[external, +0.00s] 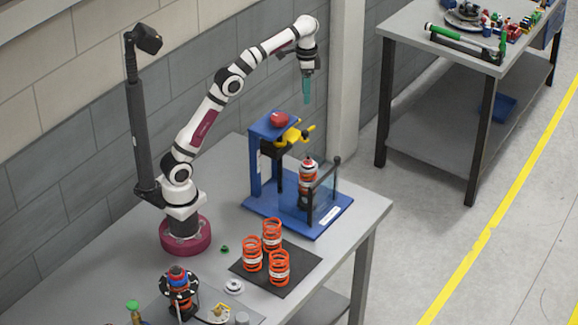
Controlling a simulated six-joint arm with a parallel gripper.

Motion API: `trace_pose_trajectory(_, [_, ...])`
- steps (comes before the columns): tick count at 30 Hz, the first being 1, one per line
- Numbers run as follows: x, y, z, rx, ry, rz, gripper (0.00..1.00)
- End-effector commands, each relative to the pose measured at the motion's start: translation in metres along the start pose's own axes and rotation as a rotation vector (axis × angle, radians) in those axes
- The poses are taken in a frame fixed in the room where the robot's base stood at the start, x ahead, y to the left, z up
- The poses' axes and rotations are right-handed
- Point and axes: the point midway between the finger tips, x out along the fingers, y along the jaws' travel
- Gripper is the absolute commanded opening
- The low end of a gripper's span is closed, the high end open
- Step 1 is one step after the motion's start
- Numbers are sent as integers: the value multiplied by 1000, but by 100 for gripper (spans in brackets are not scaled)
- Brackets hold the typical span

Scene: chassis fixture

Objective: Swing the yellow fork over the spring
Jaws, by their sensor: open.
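The yellow fork (293,137) sits on the blue fixture (257,160), below its red-capped top. Its tips point to the right. The spring (308,179) is an orange-red coil unit standing upright on the fixture's base, partly behind a clear guard. The fork is higher than the spring and slightly left of it in the picture; I cannot tell whether it lies directly over it. My gripper (307,98) has teal fingers pointing down. It is open and empty, above the fixture and apart from the fork.
The clear guard (324,193) with dark posts stands at the fixture's front right. Three orange springs (272,235) stand on a black mat (291,282) in front. A spring assembly (177,291) and small parts lie at the front left. A second bench (420,45) stands apart at the back right.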

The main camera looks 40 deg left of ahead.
Motion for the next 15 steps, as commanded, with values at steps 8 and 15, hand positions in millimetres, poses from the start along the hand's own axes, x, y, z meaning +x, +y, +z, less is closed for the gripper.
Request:
trace_pose_trajectory(8, [73,-2,2,6,-3,-8,60])
trace_pose_trajectory(15, [124,-3,1,6,0,-9,60])
